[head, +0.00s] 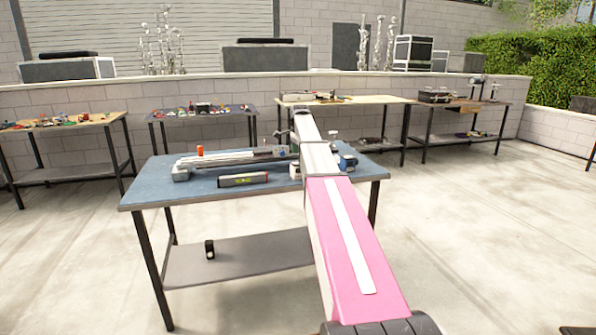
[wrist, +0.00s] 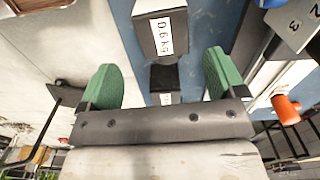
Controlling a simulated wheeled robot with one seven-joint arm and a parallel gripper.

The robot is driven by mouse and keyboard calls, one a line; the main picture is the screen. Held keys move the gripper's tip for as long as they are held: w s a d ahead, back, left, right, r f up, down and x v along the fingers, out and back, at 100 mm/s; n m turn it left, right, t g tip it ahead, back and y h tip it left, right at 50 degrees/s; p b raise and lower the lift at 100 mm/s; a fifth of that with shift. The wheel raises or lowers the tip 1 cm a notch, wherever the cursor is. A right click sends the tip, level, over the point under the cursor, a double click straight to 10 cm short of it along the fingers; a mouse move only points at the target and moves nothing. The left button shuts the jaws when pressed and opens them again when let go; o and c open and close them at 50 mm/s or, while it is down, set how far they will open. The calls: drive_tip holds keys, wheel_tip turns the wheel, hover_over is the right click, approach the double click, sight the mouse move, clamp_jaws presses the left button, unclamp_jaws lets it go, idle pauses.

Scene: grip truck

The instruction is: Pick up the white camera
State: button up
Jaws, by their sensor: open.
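My gripper (wrist: 160,80) shows in the wrist view with its two green-padded fingers apart. A dark block (wrist: 164,78) with a white label shows in the gap between the fingers. A grey block (wrist: 158,35) labelled "0.6 kg" shows just beyond it. I cannot tell whether either lies within the jaws' reach. In the head view my arm stretches over the blue-topped table (head: 150,195) and hides the gripper. A small whitish item (head: 294,172) shows at the arm's left edge; I cannot tell whether it is the white camera. No camera is clearly recognisable in either view.
On the blue table lie a long grey metal piece (head: 220,159), a dark labelled bar (head: 243,180), an orange cylinder (head: 200,150) and a blue item (head: 348,161). A small black item (head: 209,249) stands on the lower shelf. Other benches line the wall behind.

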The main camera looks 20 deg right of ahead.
sight(299, 170)
drive_tip(key=f, duration=0.9)
drive_tip(key=shift+w+a, duration=0.15)
drive_tip(key=shift+w, duration=0.1)
drive_tip(key=c, duration=1.2)
drive_tip(key=shift+r, duration=0.15)
wheel_tip(299, 170, up, 4)
drive_tip(key=shift+r, duration=0.1)
drive_tip(key=s+a+r, duration=0.4)
drive_tip(key=a+r, duration=0.3)
drive_tip(key=a, duration=0.4)
wheel_tip(299, 170, up, 7)
drive_tip(key=shift+s, duration=0.1)
